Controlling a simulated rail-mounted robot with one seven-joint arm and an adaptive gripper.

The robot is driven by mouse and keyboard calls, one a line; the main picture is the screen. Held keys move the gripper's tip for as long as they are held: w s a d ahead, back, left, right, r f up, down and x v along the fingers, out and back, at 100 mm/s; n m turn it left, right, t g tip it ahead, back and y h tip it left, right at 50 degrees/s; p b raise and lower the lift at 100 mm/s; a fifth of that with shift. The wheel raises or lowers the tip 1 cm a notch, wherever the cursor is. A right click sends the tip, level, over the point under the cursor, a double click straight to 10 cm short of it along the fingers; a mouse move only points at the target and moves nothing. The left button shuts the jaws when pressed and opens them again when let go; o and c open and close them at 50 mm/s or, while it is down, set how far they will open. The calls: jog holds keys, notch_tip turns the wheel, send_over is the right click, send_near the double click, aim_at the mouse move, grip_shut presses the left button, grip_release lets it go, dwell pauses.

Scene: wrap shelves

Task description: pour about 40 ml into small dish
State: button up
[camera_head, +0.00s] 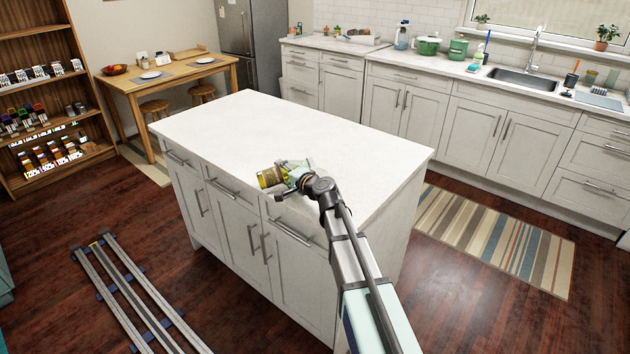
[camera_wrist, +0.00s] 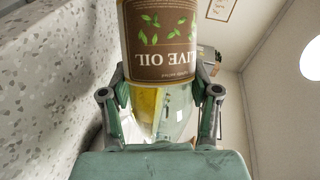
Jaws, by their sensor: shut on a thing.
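My gripper (camera_head: 292,181) is shut on an olive oil bottle (camera_head: 269,177) above the near edge of the white island counter (camera_head: 250,130). In the head view the bottle lies tilted to about sideways, its label end pointing left. In the wrist view the bottle (camera_wrist: 165,45) fills the middle between my two fingers (camera_wrist: 160,95). Its brown label reads upside down, and yellow oil shows through the clear part. I cannot make out the bottle's mouth or any pouring stream. I cannot make out a small dish; my gripper and the bottle cover part of the counter.
The rest of the island top is bare. A shelf (camera_head: 45,90) with many goods stands at the left. A wooden table (camera_head: 170,85) with plates is behind. A striped rug (camera_head: 495,235) lies at the right.

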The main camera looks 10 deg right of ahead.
jog(key=shift+f+b, duration=0.15)
jog(key=shift+b, duration=0.2)
jog(key=shift+r+m+y+b, duration=0.4)
jog(key=shift+r+m+b, duration=0.15)
jog(key=shift+m+b, duration=0.15)
dwell(2.5)
jog(key=shift+p, duration=0.3)
jog(key=shift+a+n+h+p, duration=0.1)
jog(key=shift+n+h+p, duration=0.3)
jog(key=shift+n+p, duration=0.55)
jog(key=r+p, duration=0.1)
jog(key=p, duration=0.3)
jog(key=shift+r+n, duration=0.15)
jog(key=shift+n, duration=0.1)
jog(key=shift+n+h, duration=0.3)
jog(key=shift+h, duration=0.1)
jog(key=shift+d+f, duration=0.2)
jog(key=shift+f, duration=0.15)
jog(key=shift+r, duration=0.1)
jog(key=shift+d+r+n+p, duration=0.1)
jog(key=shift+r+n+p, duration=0.1)
jog(key=shift+n+p, duration=0.1)
